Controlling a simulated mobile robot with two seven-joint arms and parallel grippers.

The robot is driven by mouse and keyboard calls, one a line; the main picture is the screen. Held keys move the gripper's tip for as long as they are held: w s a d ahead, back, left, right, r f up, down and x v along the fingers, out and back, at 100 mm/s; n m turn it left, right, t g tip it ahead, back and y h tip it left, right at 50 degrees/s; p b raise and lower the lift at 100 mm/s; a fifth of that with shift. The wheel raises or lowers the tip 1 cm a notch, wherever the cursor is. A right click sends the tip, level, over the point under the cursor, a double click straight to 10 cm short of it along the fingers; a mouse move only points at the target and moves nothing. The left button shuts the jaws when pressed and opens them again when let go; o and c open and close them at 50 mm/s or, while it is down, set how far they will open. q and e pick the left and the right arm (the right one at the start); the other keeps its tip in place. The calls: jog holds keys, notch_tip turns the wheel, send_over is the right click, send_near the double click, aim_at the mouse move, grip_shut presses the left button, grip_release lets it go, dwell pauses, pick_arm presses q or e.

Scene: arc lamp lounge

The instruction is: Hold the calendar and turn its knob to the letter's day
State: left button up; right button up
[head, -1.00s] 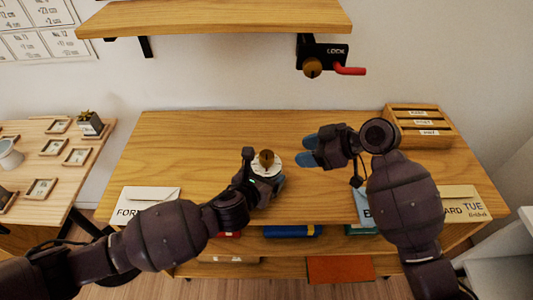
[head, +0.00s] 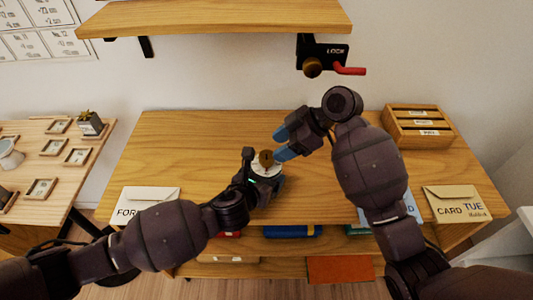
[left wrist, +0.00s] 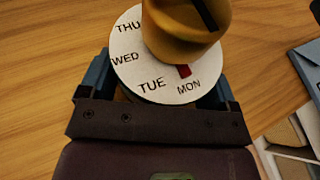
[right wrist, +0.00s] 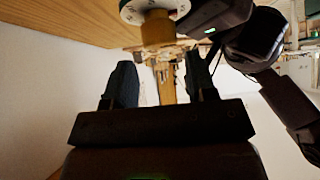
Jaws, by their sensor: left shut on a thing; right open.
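The calendar is a round white dial (left wrist: 130,65) with day names and a brass-coloured knob (left wrist: 185,30) on top. THU, WED, TUE and MON show in the left wrist view. A red mark (left wrist: 184,71) at the knob's foot sits nearest MON. My left gripper (head: 264,172) is shut on the calendar and holds it over the table. My right gripper (head: 282,144) is open, just right of and behind the knob. In the right wrist view the knob (right wrist: 157,30) appears beyond the open fingers. The letter (head: 458,204), a cream envelope reading CARD TUE, lies at the table's right.
A white envelope (head: 147,200) lies at the table's front left. My right arm partly covers a pale blue one (head: 412,208). A wooden letter rack (head: 418,126) stands back right. The table's back left is clear.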

aim_at(267, 155)
jog(key=shift+x, duration=2.7)
jog(key=c, duration=0.6)
jog(key=shift+c, duration=0.2)
jog(key=shift+m+t, duration=0.3)
jog(key=shift+m, duration=0.1)
jog(key=m+t, duration=0.2)
jog(key=shift+m, duration=0.4)
jog(key=shift+m+t+h, duration=0.9)
jog(key=shift+m+t, duration=0.4)
jog(key=shift+m, duration=0.5)
